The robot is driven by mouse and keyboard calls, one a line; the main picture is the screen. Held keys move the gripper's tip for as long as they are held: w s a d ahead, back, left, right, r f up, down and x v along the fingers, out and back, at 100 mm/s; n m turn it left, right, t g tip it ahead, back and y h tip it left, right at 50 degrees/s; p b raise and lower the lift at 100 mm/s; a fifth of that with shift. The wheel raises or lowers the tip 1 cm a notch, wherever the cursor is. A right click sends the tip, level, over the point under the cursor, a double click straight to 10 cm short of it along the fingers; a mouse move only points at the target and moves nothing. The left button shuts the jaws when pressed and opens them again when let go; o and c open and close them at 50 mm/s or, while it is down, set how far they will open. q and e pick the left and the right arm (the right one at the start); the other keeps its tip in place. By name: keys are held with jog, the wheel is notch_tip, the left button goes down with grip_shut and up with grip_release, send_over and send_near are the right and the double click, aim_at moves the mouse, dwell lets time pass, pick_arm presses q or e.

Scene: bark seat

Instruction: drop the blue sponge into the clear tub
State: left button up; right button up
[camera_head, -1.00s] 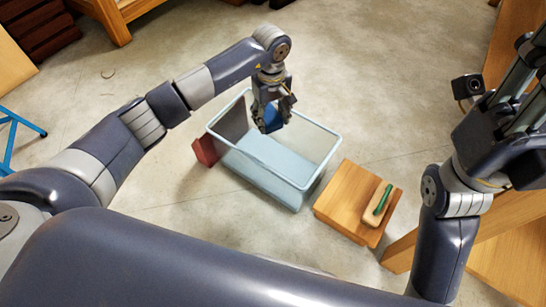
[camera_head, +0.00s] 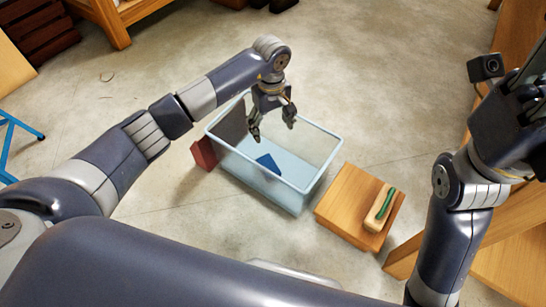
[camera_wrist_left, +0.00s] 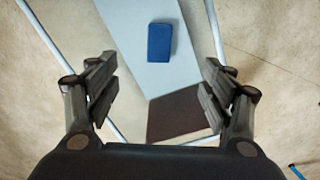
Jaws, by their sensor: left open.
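The clear tub (camera_head: 318,180) stands on the floor in the middle of the head view, with a pale blue rim. The blue sponge (camera_head: 268,162) lies inside it, on the tub's floor. My left gripper (camera_head: 272,130) is open and empty above the tub opening. In the left wrist view the sponge (camera_wrist_left: 159,42) lies beyond the spread fingers (camera_wrist_left: 158,92), touching neither. My right gripper (camera_head: 525,95) is at the right edge of the head view, away from the tub; its finger opening is unclear.
A wooden block (camera_head: 345,202) with a green-and-tan brush (camera_head: 380,208) on it stands right of the tub. A dark red block (camera_head: 203,153) is at the tub's left. Wooden furniture (camera_head: 510,235) is at the right. The floor behind the tub is clear.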

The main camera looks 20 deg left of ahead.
pick_arm(q)
notch_tip(320, 180, up, 12)
dwell(0.6)
